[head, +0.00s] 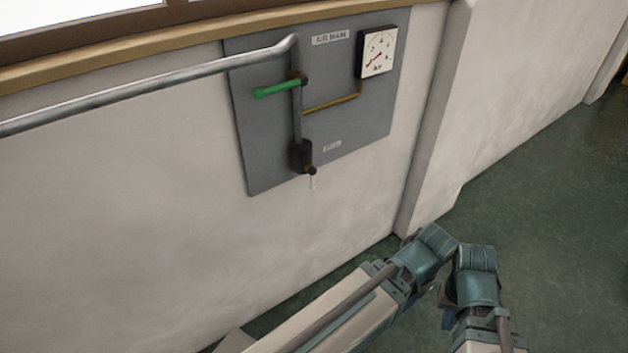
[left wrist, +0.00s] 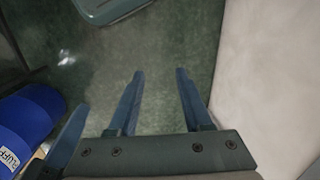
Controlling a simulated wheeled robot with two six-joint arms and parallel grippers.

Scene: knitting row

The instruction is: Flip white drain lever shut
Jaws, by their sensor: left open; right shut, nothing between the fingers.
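The white drain lever (head: 313,182) is small and pale and hangs downward from a brass drain valve (head: 311,171). The valve sits at the lower end of the dark filter bowl (head: 301,156) on the grey wall panel. In the left wrist view my left gripper (left wrist: 160,75) is open and empty, above the green floor and beside a pale wall. It is away from the lever, which that view does not show. In the head view only arm links of mine show at the lower right, well below the panel. My right fingers do not show.
The grey panel (head: 258,140) carries a green lever (head: 277,89) and a dial gauge (head: 378,52). A metal pipe (head: 150,92) runs left along the wall. A wall pillar (head: 437,110) stands to the right. Blue rolls (left wrist: 32,112) lie at the left in the wrist view.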

